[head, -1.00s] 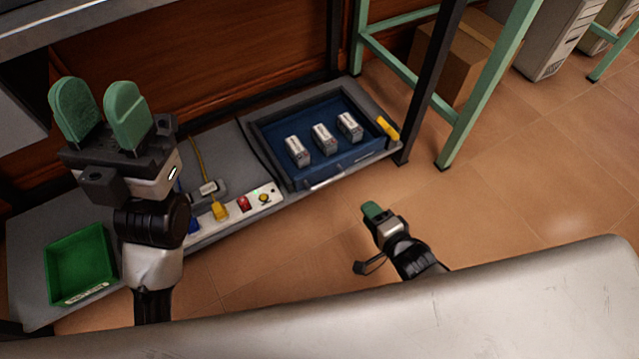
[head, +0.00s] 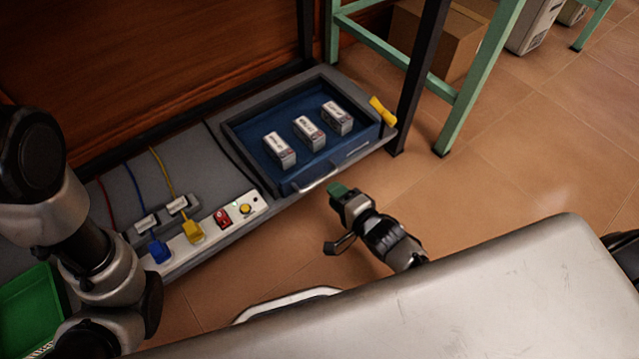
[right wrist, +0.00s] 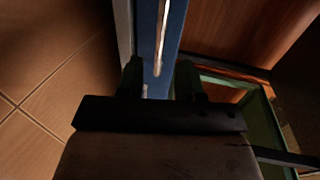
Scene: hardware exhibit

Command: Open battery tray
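The battery tray (head: 297,99) is a blue, open-topped tray in a grey surround on the low shelf. Three white batteries stand in it: one on the left (head: 279,149), one in the middle (head: 309,132) and one on the right (head: 337,117). Its pale bar handle (head: 318,182) is on the front face. My right gripper (head: 338,190) is just in front of the handle. In the right wrist view its green fingers (right wrist: 160,80) are apart, with the blue front and pale handle (right wrist: 161,38) ahead between them; contact is unclear. My left gripper is out of view.
A white strip (head: 208,228) with a blue plug (head: 159,251), a yellow plug (head: 193,231) and a red switch (head: 222,217) lies left of the tray. A yellow piece (head: 382,111) is at the right edge. A green bin (head: 30,305) is lower left. Black and green legs stand right.

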